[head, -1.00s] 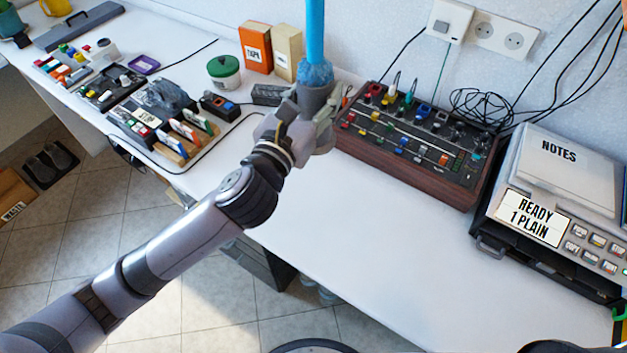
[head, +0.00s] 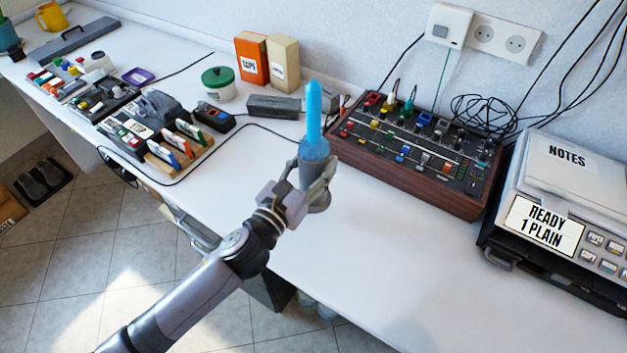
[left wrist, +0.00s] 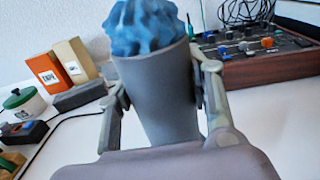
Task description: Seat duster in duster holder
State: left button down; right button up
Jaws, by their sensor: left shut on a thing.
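The duster has a bright blue handle (head: 314,112) pointing up and a fluffy blue head (head: 315,150). Its head sits down in the mouth of the grey cup-shaped duster holder (head: 319,201), with the tufts bulging above the rim. My left gripper (head: 314,183) is shut around the holder's wall. In the left wrist view the fluffy head (left wrist: 145,28) tops the grey holder (left wrist: 160,95), which stands between the two fingers. The holder is upright over the white table; I cannot tell whether its base touches. My right gripper is not in view.
A mixer with coloured knobs (head: 420,150) stands behind and right, and a printer (head: 560,215) at far right. Orange (head: 252,60) and beige (head: 283,63) boxes and a green-lidded pot (head: 218,84) stand behind. The white tabletop (head: 370,240) in front is clear.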

aim_at(306, 188)
pick_arm(q)
jog(key=shift+f+b, duration=0.55)
jog(key=shift+f, duration=1.5)
jog(key=shift+f, duration=0.15)
jog(key=c, duration=0.8)
grip_release()
